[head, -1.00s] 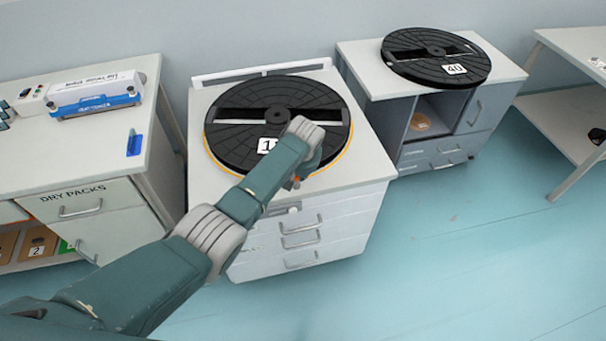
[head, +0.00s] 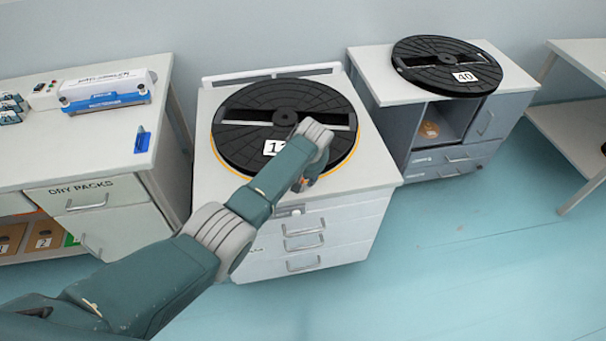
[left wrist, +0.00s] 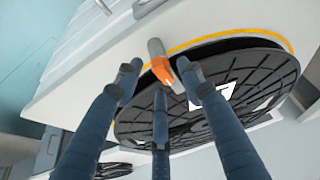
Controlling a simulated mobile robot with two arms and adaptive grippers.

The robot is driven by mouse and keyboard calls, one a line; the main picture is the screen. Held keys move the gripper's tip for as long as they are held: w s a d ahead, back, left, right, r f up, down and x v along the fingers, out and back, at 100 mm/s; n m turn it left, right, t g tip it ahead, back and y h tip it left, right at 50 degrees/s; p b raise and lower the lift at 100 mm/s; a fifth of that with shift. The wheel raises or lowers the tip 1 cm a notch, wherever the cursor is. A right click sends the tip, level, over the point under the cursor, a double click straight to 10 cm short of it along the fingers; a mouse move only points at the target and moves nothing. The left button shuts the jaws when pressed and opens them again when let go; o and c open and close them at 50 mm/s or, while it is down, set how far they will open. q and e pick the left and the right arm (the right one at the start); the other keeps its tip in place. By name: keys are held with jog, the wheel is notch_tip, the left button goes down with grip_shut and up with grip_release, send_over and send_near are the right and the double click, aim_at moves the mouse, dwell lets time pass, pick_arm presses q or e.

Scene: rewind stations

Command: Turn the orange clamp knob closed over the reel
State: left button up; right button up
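The orange clamp knob (left wrist: 165,73) with a grey stub shows in the left wrist view, at the edge of the black reel (left wrist: 215,75). My left gripper (left wrist: 158,78) has its three fingers spread around the knob, with gaps visible between the fingertips and the knob; contact is not clear. In the head view the reel (head: 250,135), with a white number label, lies flat on the middle cabinet. My left gripper (head: 308,180) is at the reel's front right edge, mostly hidden by its own wrist. My right gripper is not in view.
A second reel (head: 440,60), labelled 40, lies on the cabinet to the right. A left bench (head: 75,150) carries a blue-and-white device (head: 105,92). A shelf table (head: 580,60) stands at far right. The floor in front is clear.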

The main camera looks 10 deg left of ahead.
pick_arm(q)
jog(key=v, duration=1.2)
dwell(0.4)
